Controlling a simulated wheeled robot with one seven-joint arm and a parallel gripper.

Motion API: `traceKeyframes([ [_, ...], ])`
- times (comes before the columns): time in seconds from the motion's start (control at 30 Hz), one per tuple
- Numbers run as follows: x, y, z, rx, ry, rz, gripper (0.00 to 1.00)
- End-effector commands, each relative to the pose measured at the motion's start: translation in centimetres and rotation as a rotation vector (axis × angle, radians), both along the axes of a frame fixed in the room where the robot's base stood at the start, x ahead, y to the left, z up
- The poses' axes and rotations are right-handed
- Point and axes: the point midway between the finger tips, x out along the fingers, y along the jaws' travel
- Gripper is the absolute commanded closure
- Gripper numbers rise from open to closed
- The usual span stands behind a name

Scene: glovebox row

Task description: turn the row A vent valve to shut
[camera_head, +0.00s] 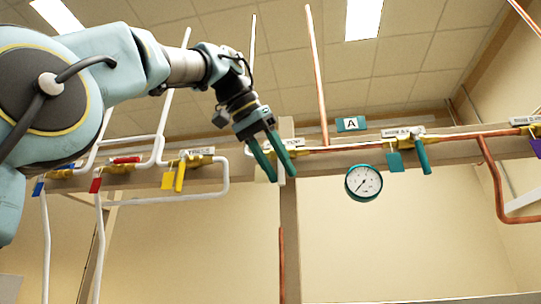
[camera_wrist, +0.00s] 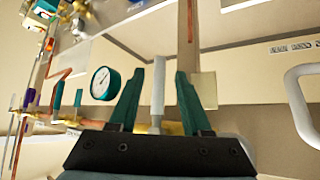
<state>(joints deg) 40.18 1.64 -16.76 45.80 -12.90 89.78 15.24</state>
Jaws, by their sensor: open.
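My gripper (camera_head: 272,158) is open at the pipe rail, just left of the teal "A" sign (camera_head: 350,124). In the wrist view my two teal fingers (camera_wrist: 158,92) stand on either side of a pale grey valve lever (camera_wrist: 158,80), with gaps showing. The lever stands across the pipe line, and its brass body (camera_wrist: 168,127) shows behind the gripper's base. A cream tag (camera_wrist: 206,92) is beside the right finger; it also shows in the head view (camera_head: 262,174). In the head view my gripper hides most of this valve. I cannot read its label (camera_head: 293,143).
A round gauge (camera_head: 363,183) hangs right of my gripper. Farther right is a valve with a teal lever (camera_head: 422,156) and a teal tag (camera_head: 394,161). To the left are a yellow-lever valve (camera_head: 180,175) and a red-lever valve (camera_head: 125,160). A post (camera_head: 289,230) stands below my gripper.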

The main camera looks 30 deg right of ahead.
Motion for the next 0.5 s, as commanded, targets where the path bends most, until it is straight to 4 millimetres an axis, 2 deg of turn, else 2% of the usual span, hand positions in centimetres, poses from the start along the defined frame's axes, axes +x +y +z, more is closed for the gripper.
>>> traceKeyframes([
  [0.2, -0.6, 2.5, 2.7, -0.002, -0.003, 0.001, 0.52],
  [0.5, -1.0, 4.0, 4.2, -0.001, 0.000, 0.000, 0.52],
])
